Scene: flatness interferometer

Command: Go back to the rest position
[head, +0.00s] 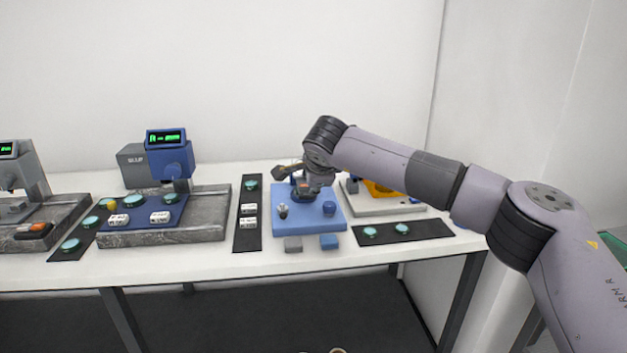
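My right arm comes in from the right and reaches over the table. Its dark gripper (300,186) is above the back part of the blue plate (281,231). The fingers are small and partly covered by the wrist, so I cannot tell whether they are open or shut, or whether they touch anything. A small orange-topped part shows close to the fingers. My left gripper is not in view.
The blue plate carries a silver knob (283,211) and a blue knob (329,208). A blue display instrument (172,158) stands on a grey stone base (211,215) at left. Dark mats (248,239) with teal discs lie between. The table's front edge (200,278) is clear.

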